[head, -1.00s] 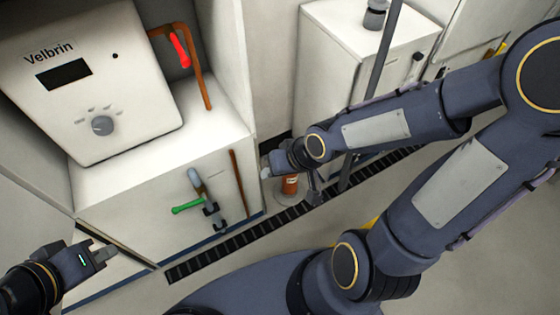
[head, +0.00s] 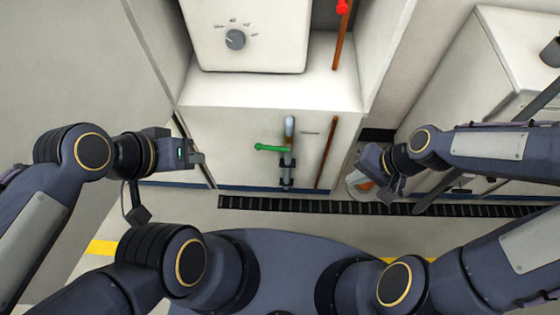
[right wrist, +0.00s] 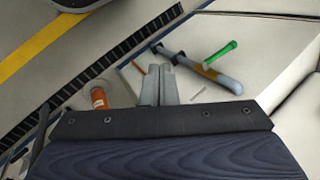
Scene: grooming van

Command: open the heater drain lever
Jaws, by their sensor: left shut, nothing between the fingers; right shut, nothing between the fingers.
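The heater drain lever (head: 267,147) is green and sticks out to the left from a grey vertical pipe (head: 288,160) on the white cabinet front below the heater. It also shows in the right wrist view (right wrist: 221,53), beyond the fingertips and to their right. My left gripper (head: 200,159) is shut and empty, to the left of the lever and apart from it. My right gripper (head: 366,165) is to the right of the pipe, apart from it. In the right wrist view its fingers (right wrist: 159,70) are shut with nothing between them.
The white heater (head: 250,30) with a grey dial stands on the cabinet. A red lever (head: 342,7) sits on the copper pipe above. An orange bottle (right wrist: 98,97) stands on the floor beside the cabinet. A black floor grate (head: 300,204) runs along the front.

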